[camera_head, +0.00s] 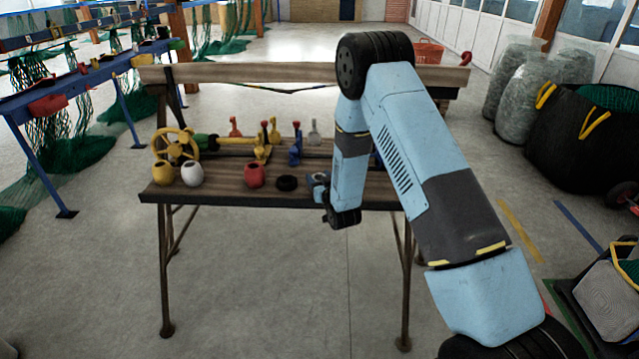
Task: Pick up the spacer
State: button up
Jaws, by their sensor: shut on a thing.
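My gripper (317,187) is at the front edge of the wooden workbench, right of its middle. It is small in this view and partly hidden by my wrist. It is shut on a small blue-grey piece (319,177), whose shape is hard to make out; I cannot tell for sure that it is the spacer. A flat black ring (287,183) lies on the bench just left of my gripper, apart from it.
On the workbench (225,190) stand a red pot (255,175), a white pot (192,174), a yellow pot (163,174), a yellow handwheel (175,146) and several coloured valve-like parts behind. My arm covers the bench's right part. Floor in front is clear.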

jog(key=shift+r, duration=0.1)
jog(key=shift+r, duration=0.65)
jog(key=s+d+r, duration=0.7)
jog(key=s+r, duration=0.4)
jog(key=s, duration=0.1)
jog(key=shift+r, duration=0.25)
jog(key=shift+s, duration=0.1)
